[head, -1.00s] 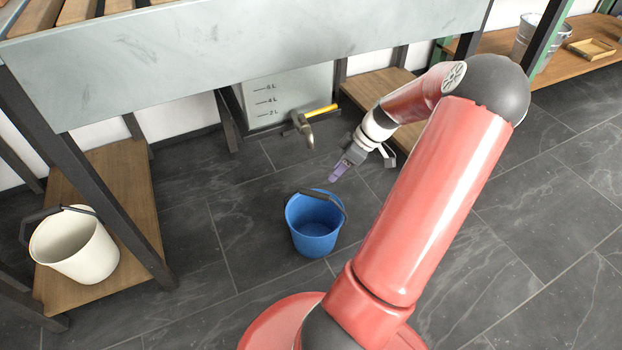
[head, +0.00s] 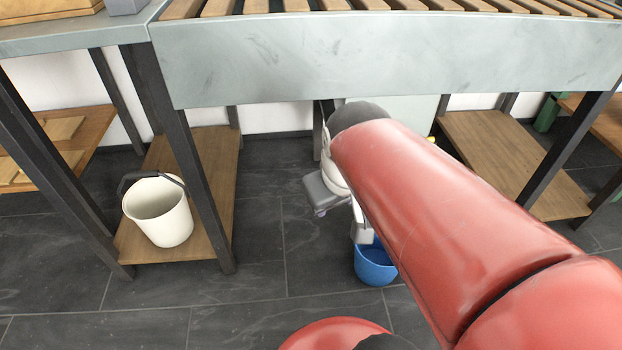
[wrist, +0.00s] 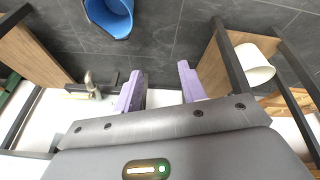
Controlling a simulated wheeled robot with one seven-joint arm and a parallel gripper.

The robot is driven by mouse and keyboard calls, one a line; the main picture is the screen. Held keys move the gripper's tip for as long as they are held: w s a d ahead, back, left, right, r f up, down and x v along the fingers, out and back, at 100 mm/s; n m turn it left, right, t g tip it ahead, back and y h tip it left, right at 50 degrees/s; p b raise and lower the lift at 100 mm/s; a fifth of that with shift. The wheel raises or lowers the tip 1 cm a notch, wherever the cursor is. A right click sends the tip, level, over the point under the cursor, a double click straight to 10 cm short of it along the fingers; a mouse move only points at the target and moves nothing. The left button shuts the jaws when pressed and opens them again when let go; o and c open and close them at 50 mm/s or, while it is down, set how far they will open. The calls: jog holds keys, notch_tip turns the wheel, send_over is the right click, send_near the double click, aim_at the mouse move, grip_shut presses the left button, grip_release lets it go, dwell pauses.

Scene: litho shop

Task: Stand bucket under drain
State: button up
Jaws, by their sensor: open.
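A blue bucket (head: 374,266) stands upright on the floor, partly hidden by my arm in the head view; it shows at the top of the wrist view (wrist: 108,18). A white bucket (head: 163,222) with a dark handle stands on a low wooden shelf at left; the wrist view also shows it (wrist: 255,64). The drain tap (wrist: 92,85) is at left in the wrist view, over the floor; my arm hides it in the head view. My gripper (wrist: 160,88) is open with purple fingers and nothing between them, apart from both buckets.
A long bench with a grey front panel (head: 380,58) and dark legs spans above the low shelves. A pale tank (head: 405,112) is partly hidden behind my arm. Wooden shelves (head: 505,165) flank the tap. Dark tiled floor (head: 250,285) is clear between the white and blue buckets.

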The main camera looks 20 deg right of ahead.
jog(key=shift+m+t+y, duration=0.5)
jog(key=shift+t, duration=0.3)
jog(key=s+a, duration=0.1)
jog(key=s, duration=0.1)
jog(key=s+a+r, duration=0.1)
jog(key=s, duration=0.1)
jog(key=shift+a, duration=0.35)
jog(key=shift+r, duration=0.1)
notch_tip(320, 180, up, 9)
jog(key=p, duration=0.9)
jog(key=shift+w, duration=0.1)
jog(key=shift+c, duration=0.8)
